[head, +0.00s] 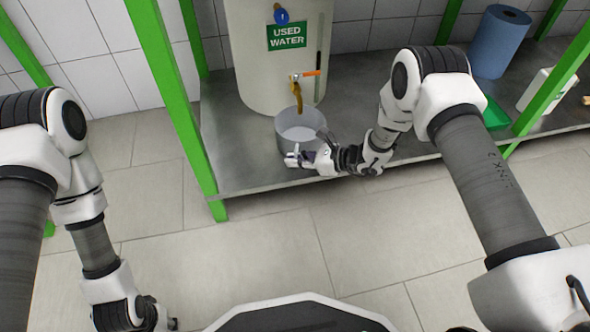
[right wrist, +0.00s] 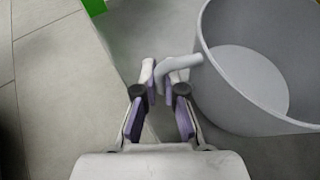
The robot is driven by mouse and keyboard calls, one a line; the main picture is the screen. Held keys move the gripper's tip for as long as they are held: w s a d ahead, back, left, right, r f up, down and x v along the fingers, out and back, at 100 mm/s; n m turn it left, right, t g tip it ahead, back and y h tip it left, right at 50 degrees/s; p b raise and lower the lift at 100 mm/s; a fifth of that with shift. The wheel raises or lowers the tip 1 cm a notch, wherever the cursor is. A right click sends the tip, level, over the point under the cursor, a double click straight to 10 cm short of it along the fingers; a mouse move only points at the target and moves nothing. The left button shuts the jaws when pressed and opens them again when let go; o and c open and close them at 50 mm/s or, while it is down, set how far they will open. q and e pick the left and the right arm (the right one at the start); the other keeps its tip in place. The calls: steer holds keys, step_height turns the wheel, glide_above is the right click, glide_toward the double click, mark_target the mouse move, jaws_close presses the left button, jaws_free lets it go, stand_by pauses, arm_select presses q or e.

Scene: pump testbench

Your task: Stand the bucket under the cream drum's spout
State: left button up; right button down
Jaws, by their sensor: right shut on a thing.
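The cream drum (head: 275,55) with a green "USED WATER" label stands on the grey metal shelf. Its brass spout (head: 298,97) with an orange lever points down at the front. The grey bucket (head: 300,136) is upright on or just above the shelf; I cannot tell if it touches. In the head view the spout's tip overlaps the bucket's back rim. My right gripper (head: 298,157) is at the bucket's near side, shut on its bent grey handle (right wrist: 181,65); the bucket (right wrist: 225,92) fills the right of the wrist view. My left gripper (head: 172,324) hangs low at bottom left, its fingers unclear.
The metal shelf (head: 240,165) has green posts (head: 165,75) at its front. A blue roll (head: 499,42), a white container (head: 541,88) and a green object (head: 494,113) stand at the right. The tiled floor before the shelf is clear.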

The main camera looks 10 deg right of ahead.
steer(key=shift+w, duration=0.15)
steer(key=shift+f, duration=0.2)
stand_by(0.4)
steer(key=c, duration=1.2)
jaws_free()
